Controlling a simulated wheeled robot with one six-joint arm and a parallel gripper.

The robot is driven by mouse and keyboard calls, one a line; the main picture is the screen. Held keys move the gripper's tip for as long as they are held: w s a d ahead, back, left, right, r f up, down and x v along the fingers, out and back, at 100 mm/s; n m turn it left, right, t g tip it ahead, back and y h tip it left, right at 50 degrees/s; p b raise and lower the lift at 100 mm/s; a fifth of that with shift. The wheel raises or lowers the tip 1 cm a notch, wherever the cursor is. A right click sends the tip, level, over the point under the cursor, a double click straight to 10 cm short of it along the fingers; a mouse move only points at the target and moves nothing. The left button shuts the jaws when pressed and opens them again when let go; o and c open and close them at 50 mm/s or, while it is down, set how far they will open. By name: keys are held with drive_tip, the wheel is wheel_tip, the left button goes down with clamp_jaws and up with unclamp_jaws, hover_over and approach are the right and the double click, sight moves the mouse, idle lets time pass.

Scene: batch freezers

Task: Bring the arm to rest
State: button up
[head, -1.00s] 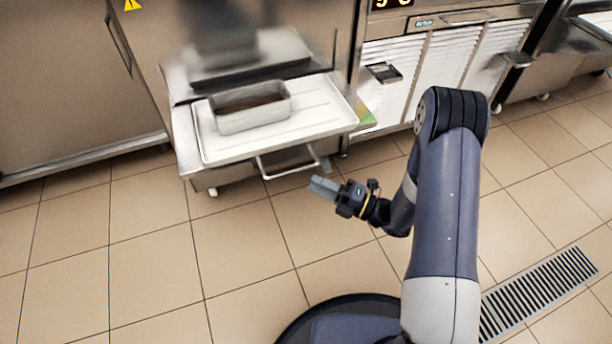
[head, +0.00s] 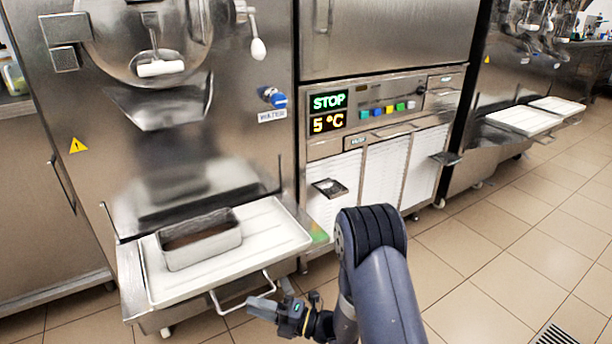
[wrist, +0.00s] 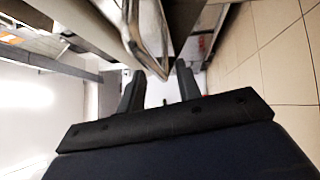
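My gripper (head: 264,305) is at the end of my folded arm, low in the head view, in front of the tray shelf of the batch freezer. In the wrist view my gripper (wrist: 160,82) shows two dark fingers apart with nothing between them, so it is open and empty. A bent metal handle (head: 240,290) under the tray is close to the fingertips in the head view. The handle (wrist: 150,40) also shows just beyond the left finger in the wrist view. I cannot tell whether they touch.
A white tray (head: 275,235) on the freezer's shelf carries a metal pan (head: 200,240) with brown contents. The freezer's control panel (head: 375,110) reads STOP and 5 °C. Another machine with white trays (head: 525,119) stands at right. Tiled floor (head: 490,255) is open at right.

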drive_tip(key=x, duration=0.2)
drive_tip(key=r+x, duration=0.1)
drive_tip(key=x, duration=0.1)
drive_tip(key=shift+a+b, duration=0.2)
drive_tip(key=shift+b, duration=0.1)
